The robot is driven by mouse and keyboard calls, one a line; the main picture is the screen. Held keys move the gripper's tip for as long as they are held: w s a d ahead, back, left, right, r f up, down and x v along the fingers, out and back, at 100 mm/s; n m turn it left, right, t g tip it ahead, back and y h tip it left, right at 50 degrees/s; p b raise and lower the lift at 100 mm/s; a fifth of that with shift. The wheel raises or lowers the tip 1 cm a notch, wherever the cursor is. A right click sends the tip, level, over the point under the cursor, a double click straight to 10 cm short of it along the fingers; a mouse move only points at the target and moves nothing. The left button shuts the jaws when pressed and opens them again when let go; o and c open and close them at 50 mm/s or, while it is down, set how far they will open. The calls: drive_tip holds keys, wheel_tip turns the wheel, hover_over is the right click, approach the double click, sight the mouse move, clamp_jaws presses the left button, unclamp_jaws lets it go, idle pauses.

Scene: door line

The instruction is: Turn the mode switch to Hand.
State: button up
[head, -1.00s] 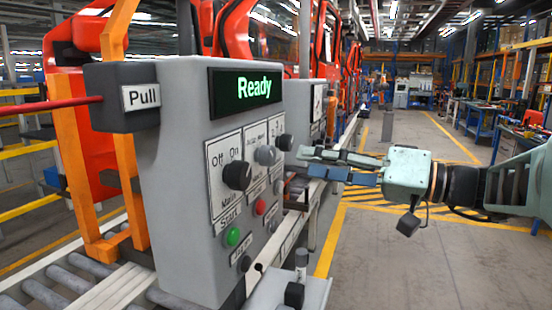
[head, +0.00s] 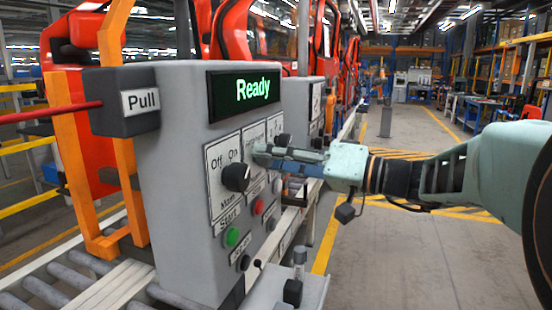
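The grey control box (head: 185,190) stands at the left with its green "Ready" display (head: 243,89). On its front, the middle switch plate (head: 252,132) has small lettering that I can hardly read. My gripper (head: 264,154) reaches in from the right, its fingertips at this plate. They cover the grey knob there, so I cannot see which way it points or whether the fingers grip it. The black main switch (head: 236,177), on the Off/On plate, is just left of the fingertips.
A green start button (head: 232,236) and a red button (head: 258,207) sit below the switches. Another dark knob (head: 283,141) is just behind my fingers. A roller conveyor (head: 55,290) runs at the lower left. The aisle floor (head: 400,265) at the right is open.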

drive_tip(key=c, duration=0.7)
drive_tip(key=shift+c, duration=0.2)
drive_tip(key=shift+m, duration=0.3)
drive_tip(key=shift+w+r+m+g+h+p, duration=0.1)
drive_tip(key=shift+m+g+p, duration=0.45)
drive_tip(key=shift+m, duration=1.85)
drive_tip(key=shift+s+r+m+g+h+p, duration=0.1)
drive_tip(key=shift+m+p, duration=0.8)
drive_tip(key=shift+m, duration=1.5)
drive_tip(key=shift+w+r+m+g+h+p, duration=0.2)
drive_tip(key=shift+m+p, duration=0.55)
drive_tip(key=shift+m, duration=1.65)
drive_tip(key=shift+s+f, duration=0.1)
drive_tip(key=shift+f, duration=0.1)
drive_tip(key=o, duration=1.2)
drive_tip(key=shift+c, duration=0.2)
